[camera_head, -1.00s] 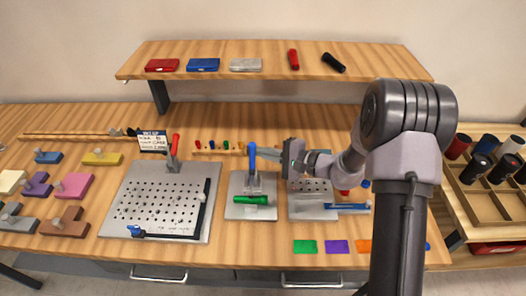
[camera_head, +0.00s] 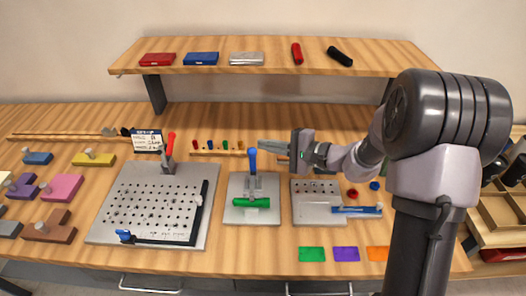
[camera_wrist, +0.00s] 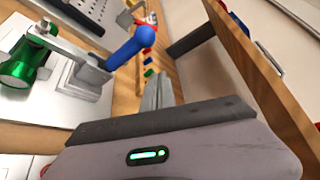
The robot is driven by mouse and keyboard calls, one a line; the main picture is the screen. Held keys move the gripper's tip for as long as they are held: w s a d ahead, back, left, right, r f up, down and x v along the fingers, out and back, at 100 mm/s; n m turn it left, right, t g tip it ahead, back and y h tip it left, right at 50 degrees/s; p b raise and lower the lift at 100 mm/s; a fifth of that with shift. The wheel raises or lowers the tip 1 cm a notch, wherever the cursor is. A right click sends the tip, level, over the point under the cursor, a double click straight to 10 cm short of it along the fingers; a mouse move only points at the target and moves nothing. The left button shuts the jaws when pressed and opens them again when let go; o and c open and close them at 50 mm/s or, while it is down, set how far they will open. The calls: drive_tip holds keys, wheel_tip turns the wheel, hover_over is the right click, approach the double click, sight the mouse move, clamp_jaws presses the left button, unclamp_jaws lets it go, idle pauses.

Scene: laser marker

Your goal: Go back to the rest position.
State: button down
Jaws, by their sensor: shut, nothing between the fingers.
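My gripper (camera_head: 272,149) is shut and empty. In the head view it points left, above the workbench and just right of the blue handle (camera_head: 252,160) of the middle clamp fixture. In the wrist view its fingers (camera_wrist: 158,92) lie together, and the blue handle (camera_wrist: 134,45) stands close by on the left, apart from them. A green cylinder (camera_head: 223,202) lies in that fixture, and it also shows in the wrist view (camera_wrist: 22,66).
A large perforated plate (camera_head: 150,205) with a red-handled clamp (camera_head: 170,145) lies to the left. A smaller plate (camera_head: 312,212) lies below my forearm. A shelf (camera_head: 270,58) runs above the bench back. Coloured tags (camera_head: 346,254) lie at the front. A wooden tray (camera_head: 500,222) stands at right.

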drive_tip(key=f+p+v, duration=0.2)
drive_tip(key=p+v, duration=0.1)
drive_tip(key=v, duration=0.7)
drive_tip(key=s+a+r+n+g+h, duration=0.3)
drive_tip(key=s+r, duration=0.1)
drive_tip(key=s, duration=0.5)
drive_tip(key=s+a+r+n+g+h, duration=0.3)
drive_tip(key=s+r, duration=0.1)
drive_tip(key=s, duration=0.5)
drive_tip(key=s+d+r+t+h, duration=0.3)
drive_tip(key=s+d+t+h, duration=0.1)
drive_tip(key=s+d+h, duration=0.1)
drive_tip(key=shift+s+d+b, duration=0.3)
drive_tip(key=shift+s+d, duration=0.3)
drive_tip(key=shift+s, duration=0.15)
